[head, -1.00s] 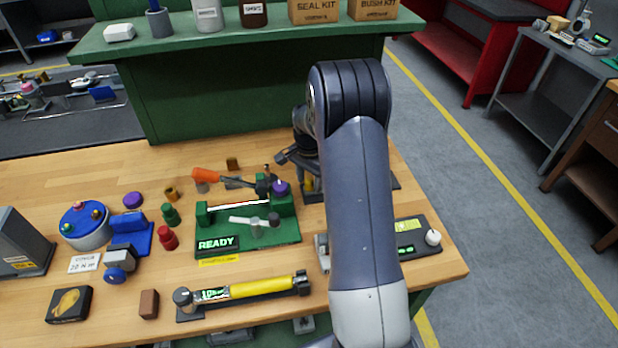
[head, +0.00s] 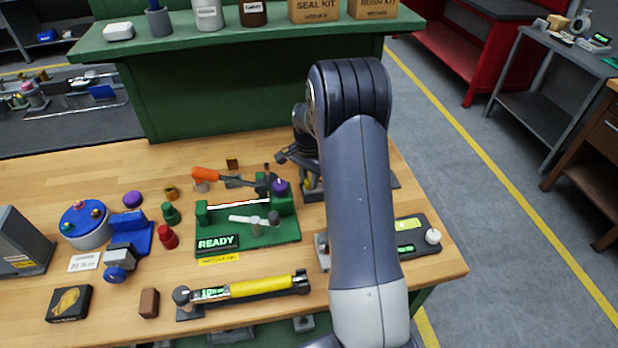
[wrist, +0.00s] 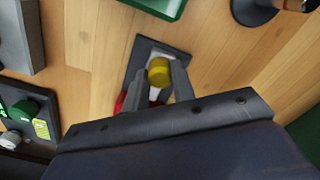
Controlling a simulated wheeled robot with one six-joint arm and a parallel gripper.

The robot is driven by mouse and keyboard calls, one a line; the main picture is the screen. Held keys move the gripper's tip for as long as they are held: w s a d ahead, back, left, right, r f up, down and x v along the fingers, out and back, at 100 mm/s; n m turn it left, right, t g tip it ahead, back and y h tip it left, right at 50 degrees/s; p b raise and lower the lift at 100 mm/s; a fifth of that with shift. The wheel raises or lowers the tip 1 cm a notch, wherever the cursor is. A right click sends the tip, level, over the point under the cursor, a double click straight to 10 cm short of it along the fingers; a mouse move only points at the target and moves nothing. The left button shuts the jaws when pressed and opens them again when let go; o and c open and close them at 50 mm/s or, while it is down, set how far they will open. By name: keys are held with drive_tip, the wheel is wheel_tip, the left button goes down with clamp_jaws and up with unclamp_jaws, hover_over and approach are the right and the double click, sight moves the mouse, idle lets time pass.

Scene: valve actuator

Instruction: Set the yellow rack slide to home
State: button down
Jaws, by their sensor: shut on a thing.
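The yellow rack slide shows in the wrist view as a yellow round knob (wrist: 159,70) over a pale strip on a dark base plate (wrist: 181,59). My gripper (wrist: 159,76) is shut on this knob, one finger on each side. A red part (wrist: 118,104) shows beside the left finger, partly hidden. In the head view the dark base plate (head: 312,197) stands at the back right of the bench, and my arm hides most of it. No home mark can be made out.
A green fixture with a READY display (head: 216,243) stands left of my arm, with an orange-handled tool (head: 207,174) behind it. A yellow-barrelled tool (head: 262,287) lies in front. A small panel with a white knob (head: 433,236) is at the right.

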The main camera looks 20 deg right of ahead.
drive_tip(key=d, duration=0.3)
drive_tip(key=shift+s+d+b, duration=0.35)
drive_tip(key=shift+s+d, duration=0.05)
drive_tip(key=c, duration=1.3)
unclamp_jaws()
drive_tip(key=shift+d, duration=0.1)
drive_tip(key=shift+c, duration=0.2)
drive_tip(key=shift+o, duration=0.9)
drive_tip(key=shift+a, duration=0.2)
